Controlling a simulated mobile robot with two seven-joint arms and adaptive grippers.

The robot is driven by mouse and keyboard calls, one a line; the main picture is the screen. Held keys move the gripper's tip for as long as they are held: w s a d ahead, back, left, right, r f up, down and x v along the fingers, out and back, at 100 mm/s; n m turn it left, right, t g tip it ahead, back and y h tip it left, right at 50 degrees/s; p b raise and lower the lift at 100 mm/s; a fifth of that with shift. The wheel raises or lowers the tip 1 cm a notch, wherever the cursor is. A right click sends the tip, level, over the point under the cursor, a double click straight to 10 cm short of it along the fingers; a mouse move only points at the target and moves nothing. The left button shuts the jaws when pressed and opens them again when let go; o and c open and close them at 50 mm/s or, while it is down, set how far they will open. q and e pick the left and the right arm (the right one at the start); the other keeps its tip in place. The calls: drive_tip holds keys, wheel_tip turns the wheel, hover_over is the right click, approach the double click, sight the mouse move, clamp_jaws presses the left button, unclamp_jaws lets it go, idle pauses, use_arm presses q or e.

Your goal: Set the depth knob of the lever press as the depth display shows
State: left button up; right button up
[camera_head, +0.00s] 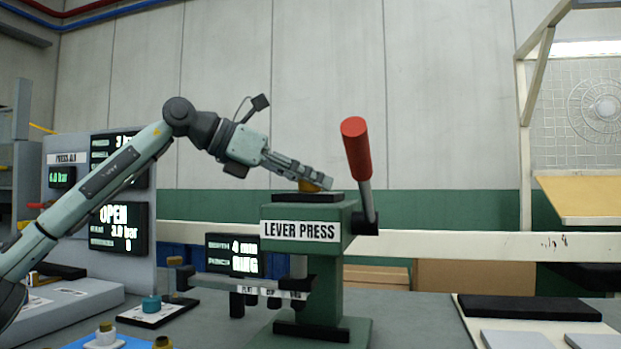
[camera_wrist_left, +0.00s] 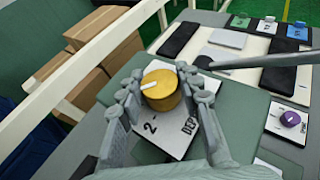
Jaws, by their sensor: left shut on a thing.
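The lever press (camera_head: 301,231) is green, with a white label and a red-handled lever (camera_head: 356,150) tilted up at its right. Its gold depth knob (camera_head: 309,187) sits on top. In the left wrist view the knob (camera_wrist_left: 166,99) has a white pointer mark toward the lower left, over a pale plate (camera_wrist_left: 178,146) lettered "2" and "DEP"; the rest of the scale is hidden. My left gripper (camera_head: 322,182) is shut on the knob, one finger on each side. My right gripper is out of view.
A panel with dark screens (camera_head: 120,229), one reading "OPEN", stands at the left. A turquoise knob (camera_head: 151,304) sits on a small plate left of the press. A board with dark and grey pads (camera_head: 528,308) lies at the right. Cardboard boxes (camera_head: 475,277) stand behind.

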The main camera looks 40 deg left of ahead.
use_arm(q)
drive_tip(key=o, duration=1.2)
drive_tip(key=shift+s, duration=0.1)
drive_tip(key=v, duration=1.2)
drive_tip(key=shift+a, duration=0.1)
